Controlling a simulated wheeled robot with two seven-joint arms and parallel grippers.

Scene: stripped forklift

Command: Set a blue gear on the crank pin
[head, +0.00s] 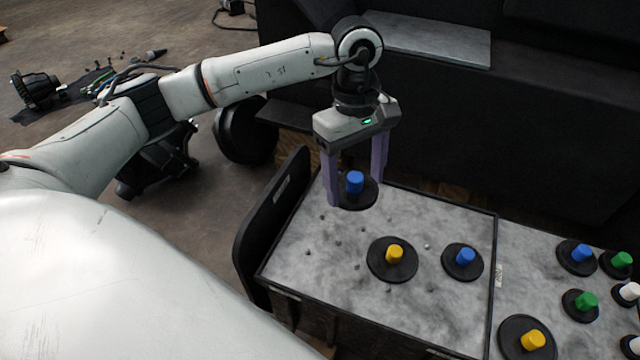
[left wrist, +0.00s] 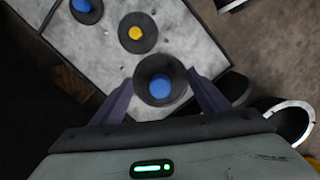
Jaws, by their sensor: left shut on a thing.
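My left gripper (head: 357,192) points down at the far end of a grey speckled board (head: 320,265). Its purple fingers are shut on a black gear with a blue hub (head: 355,183), one finger on each side of the disc. The held gear also shows between the fingers in the left wrist view (left wrist: 160,86). Whether it touches the board I cannot tell. A second blue gear (head: 463,261) lies at the board's right side. Several small pins or studs (head: 337,241) stand on the board; which is the crank pin I cannot tell. My right gripper is out of view.
A yellow-hubbed gear (head: 393,257) sits mid-board. A second grey surface at right holds more gears: blue (head: 580,254), green (head: 585,301), yellow (head: 532,341) and white (head: 629,291). A black upright panel (head: 270,215) stands along the board's left edge. Dark forklift bodywork (head: 440,115) rises behind.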

